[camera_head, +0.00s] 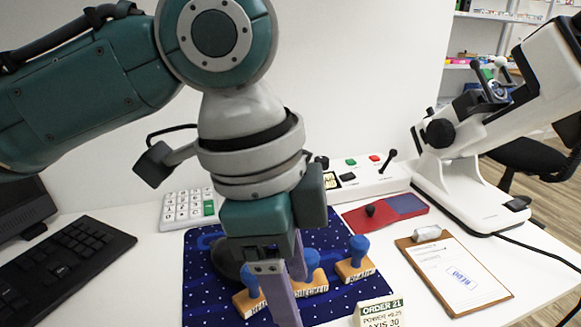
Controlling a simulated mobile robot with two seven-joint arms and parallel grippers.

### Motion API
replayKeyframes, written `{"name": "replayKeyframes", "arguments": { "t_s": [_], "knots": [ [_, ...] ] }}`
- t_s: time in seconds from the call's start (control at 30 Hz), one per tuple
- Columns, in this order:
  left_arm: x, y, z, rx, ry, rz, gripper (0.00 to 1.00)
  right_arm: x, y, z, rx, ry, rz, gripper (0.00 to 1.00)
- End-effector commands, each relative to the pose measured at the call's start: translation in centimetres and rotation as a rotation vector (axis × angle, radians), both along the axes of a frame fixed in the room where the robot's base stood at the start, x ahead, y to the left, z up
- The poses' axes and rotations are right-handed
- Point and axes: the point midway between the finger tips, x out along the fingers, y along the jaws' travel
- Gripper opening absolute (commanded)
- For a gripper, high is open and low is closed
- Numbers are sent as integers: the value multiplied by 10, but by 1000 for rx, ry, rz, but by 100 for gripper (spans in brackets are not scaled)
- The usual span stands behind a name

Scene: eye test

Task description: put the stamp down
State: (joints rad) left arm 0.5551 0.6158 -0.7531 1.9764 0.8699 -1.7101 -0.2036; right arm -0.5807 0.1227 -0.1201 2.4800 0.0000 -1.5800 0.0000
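My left gripper (288,290) hangs over the dark blue dotted mat (205,285), fingers pointing down and apart, with nothing visible between them. Three stamps with blue handles and wooden bases stand upright on the mat: a left stamp (250,300) partly hidden by the near finger, a middle stamp (313,284) just right of the fingers and partly hidden, and a right stamp (355,264) standing clear. I cannot tell whether a finger touches the left or middle stamp. My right gripper is out of view.
A clipboard (496,298) with a blue REDO mark lies right. A red and blue pad (405,205) lies behind it, near a white instrument (455,190). A keyboard (60,265) and calculator (185,210) are left.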

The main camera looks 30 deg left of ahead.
Motion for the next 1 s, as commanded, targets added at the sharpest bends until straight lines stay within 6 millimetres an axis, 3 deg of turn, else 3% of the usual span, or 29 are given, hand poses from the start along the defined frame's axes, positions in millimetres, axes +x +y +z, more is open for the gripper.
{"name": "replayKeyframes", "arguments": {
  "t_s": [0.03,0.1,0.2,0.27,0.4,0.6,1.0],
  "knots": [
    [-16,-20,-11,-61,-7,32,65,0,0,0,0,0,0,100],
    [-29,-35,-19,-129,-35,116,65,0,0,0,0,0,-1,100],
    [-48,-41,-28,-199,-60,288,65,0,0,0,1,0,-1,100],
    [-59,-35,-33,-217,-73,411,65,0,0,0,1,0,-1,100],
    [-88,-2,-44,-188,-90,685,65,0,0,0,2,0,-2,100],
    [-121,41,-51,-93,-106,903,65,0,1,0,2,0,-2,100],
    [-126,48,-52,-73,-111,932,65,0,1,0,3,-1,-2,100]
  ]
}}
